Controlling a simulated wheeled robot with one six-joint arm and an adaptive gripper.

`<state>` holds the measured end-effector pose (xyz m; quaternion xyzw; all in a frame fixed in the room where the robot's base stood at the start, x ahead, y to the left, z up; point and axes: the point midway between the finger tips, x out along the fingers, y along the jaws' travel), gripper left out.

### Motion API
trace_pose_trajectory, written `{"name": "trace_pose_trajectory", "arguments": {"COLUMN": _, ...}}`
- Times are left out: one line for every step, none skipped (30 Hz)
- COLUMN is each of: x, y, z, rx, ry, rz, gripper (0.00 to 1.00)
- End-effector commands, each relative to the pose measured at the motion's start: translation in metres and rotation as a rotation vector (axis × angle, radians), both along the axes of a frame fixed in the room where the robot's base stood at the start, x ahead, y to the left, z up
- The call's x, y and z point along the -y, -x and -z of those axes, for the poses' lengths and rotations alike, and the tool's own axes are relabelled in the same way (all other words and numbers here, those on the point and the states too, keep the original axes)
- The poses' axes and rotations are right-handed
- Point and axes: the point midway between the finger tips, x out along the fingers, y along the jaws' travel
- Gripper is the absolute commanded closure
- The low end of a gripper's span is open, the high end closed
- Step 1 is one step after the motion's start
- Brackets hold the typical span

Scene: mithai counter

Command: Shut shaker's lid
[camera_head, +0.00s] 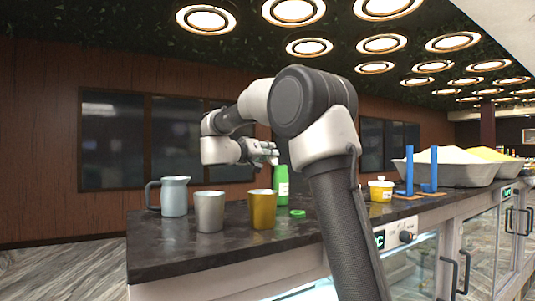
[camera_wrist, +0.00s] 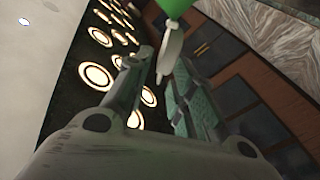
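A green bottle with a white label (camera_head: 281,187), which looks like the shaker, stands upright on the dark counter. A small flat green disc (camera_head: 298,213) lies on the counter in front of it; I cannot tell whether it is a lid. My gripper (camera_head: 272,154) is beside the bottle's top, which it partly hides. In the wrist view, my gripper (camera_wrist: 166,72) has its fingers apart. A green part (camera_wrist: 175,7) and a pale, narrow piece (camera_wrist: 170,48) show at the top, near the fingertips. Whether they touch the fingers is unclear.
A grey-blue pitcher (camera_head: 174,197), a silver cup (camera_head: 209,211) and a golden cup (camera_head: 262,209) stand to the left. A yellow lidded pot (camera_head: 380,190), blue uprights (camera_head: 409,171) and heaped trays (camera_head: 455,167) are to the right. The counter's front left is clear.

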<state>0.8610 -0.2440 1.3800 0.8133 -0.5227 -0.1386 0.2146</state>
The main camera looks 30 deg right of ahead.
Motion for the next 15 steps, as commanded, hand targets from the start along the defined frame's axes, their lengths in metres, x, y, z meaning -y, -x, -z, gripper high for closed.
{"name": "trace_pose_trajectory", "arguments": {"x": 0.0033, "y": -0.0014, "z": -0.0003, "rx": 0.001, "ry": 0.0, "rz": 0.0, "gripper": 0.75}}
{"name": "trace_pose_trajectory", "arguments": {"x": 0.0046, "y": -0.0021, "z": -0.0004, "rx": 0.001, "ry": 0.0, "rz": 0.0, "gripper": 0.75}}
{"name": "trace_pose_trajectory", "arguments": {"x": 0.0059, "y": -0.0025, "z": -0.0005, "rx": 0.001, "ry": 0.0, "rz": 0.0, "gripper": 0.75}}
{"name": "trace_pose_trajectory", "arguments": {"x": 0.0064, "y": -0.0028, "z": -0.0005, "rx": 0.001, "ry": 0.0, "rz": 0.0, "gripper": 0.75}}
{"name": "trace_pose_trajectory", "arguments": {"x": 0.0067, "y": -0.0029, "z": -0.0005, "rx": 0.001, "ry": 0.0, "rz": 0.0, "gripper": 0.75}}
{"name": "trace_pose_trajectory", "arguments": {"x": 0.0068, "y": -0.0029, "z": -0.0005, "rx": 0.001, "ry": 0.0, "rz": 0.0, "gripper": 0.75}}
{"name": "trace_pose_trajectory", "arguments": {"x": 0.0067, "y": -0.003, "z": -0.0005, "rx": 0.001, "ry": 0.0, "rz": 0.0, "gripper": 0.75}}
{"name": "trace_pose_trajectory", "arguments": {"x": 0.0066, "y": -0.003, "z": -0.0006, "rx": 0.001, "ry": 0.0, "rz": -0.001, "gripper": 0.75}}
{"name": "trace_pose_trajectory", "arguments": {"x": 0.0064, "y": -0.003, "z": -0.0004, "rx": 0.001, "ry": 0.0, "rz": -0.001, "gripper": 0.75}}
{"name": "trace_pose_trajectory", "arguments": {"x": 0.0065, "y": -0.0029, "z": -0.0005, "rx": 0.001, "ry": 0.0, "rz": -0.001, "gripper": 0.75}}
{"name": "trace_pose_trajectory", "arguments": {"x": 0.0064, "y": -0.003, "z": -0.0004, "rx": 0.001, "ry": 0.0, "rz": -0.001, "gripper": 0.79}}
{"name": "trace_pose_trajectory", "arguments": {"x": 0.0064, "y": -0.0029, "z": -0.0004, "rx": 0.001, "ry": 0.0, "rz": -0.001, "gripper": 0.86}}
{"name": "trace_pose_trajectory", "arguments": {"x": 0.0064, "y": -0.0029, "z": -0.0004, "rx": 0.001, "ry": 0.0, "rz": -0.001, "gripper": 0.92}}
{"name": "trace_pose_trajectory", "arguments": {"x": 0.0063, "y": -0.0029, "z": -0.0004, "rx": 0.001, "ry": 0.0, "rz": -0.001, "gripper": 0.97}}
{"name": "trace_pose_trajectory", "arguments": {"x": 0.0063, "y": -0.0029, "z": -0.0004, "rx": 0.001, "ry": 0.0, "rz": -0.001, "gripper": 1.0}}
